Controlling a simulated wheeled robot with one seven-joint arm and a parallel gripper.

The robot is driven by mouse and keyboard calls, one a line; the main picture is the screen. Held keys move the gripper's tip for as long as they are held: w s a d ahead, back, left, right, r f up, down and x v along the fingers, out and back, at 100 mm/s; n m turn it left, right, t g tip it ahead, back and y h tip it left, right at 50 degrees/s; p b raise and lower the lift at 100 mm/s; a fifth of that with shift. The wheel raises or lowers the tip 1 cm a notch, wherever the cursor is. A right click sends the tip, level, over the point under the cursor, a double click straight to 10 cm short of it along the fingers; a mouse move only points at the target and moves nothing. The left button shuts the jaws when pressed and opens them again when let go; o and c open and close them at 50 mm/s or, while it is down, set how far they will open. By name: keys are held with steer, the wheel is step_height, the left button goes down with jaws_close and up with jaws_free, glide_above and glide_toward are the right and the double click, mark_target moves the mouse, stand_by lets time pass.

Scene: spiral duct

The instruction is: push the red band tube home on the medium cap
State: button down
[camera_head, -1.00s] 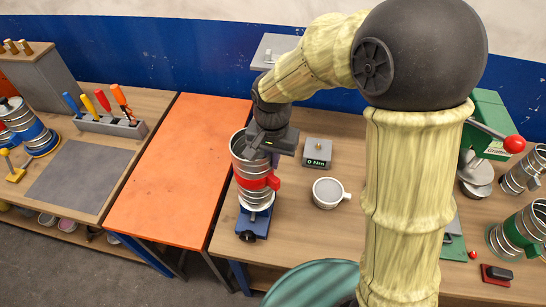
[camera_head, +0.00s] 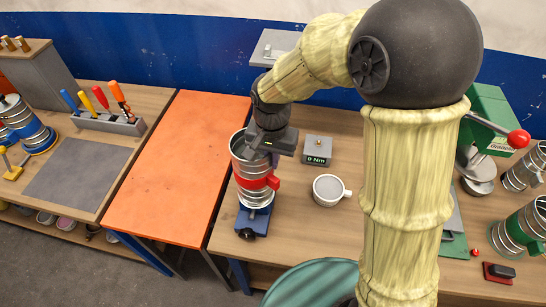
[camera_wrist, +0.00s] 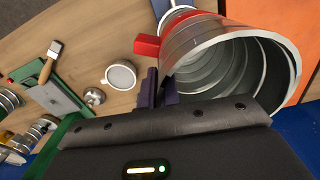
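The red band tube (camera_head: 244,165) is a ribbed silver duct with a red band and a red tab on its right side. It stands about upright over the blue stand (camera_head: 258,219) at the left of the workbench. Its open mouth shows in the wrist view (camera_wrist: 215,65). The medium cap is not clearly seen; the tube's lower end and the stand hide the joint. My gripper (camera_head: 272,159) is at the right side of the tube's top rim. In the wrist view its purple fingers (camera_wrist: 160,90) are close together, with the rim wall seemingly between them.
A white cup (camera_head: 327,190) and a grey torque block (camera_head: 317,150) reading 0 Nm are right of the tube. An orange table (camera_head: 165,165) is at left. A green press (camera_head: 490,120) and a green-banded tube (camera_head: 525,230) are at right. A teal round surface (camera_head: 310,285) is in front.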

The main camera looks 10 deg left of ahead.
steer(key=shift+s+f, duration=0.2)
steer(key=shift+w+f+b, duration=0.15)
steer(key=shift+f+b, duration=0.7)
steer(key=shift+f, duration=0.2)
steer(key=c, duration=1.6)
jaws_free()
steer(key=shift+o, duration=0.2)
step_height(320, 180, up, 18)
steer(key=b, duration=0.2)
steer(key=shift+f, duration=0.25)
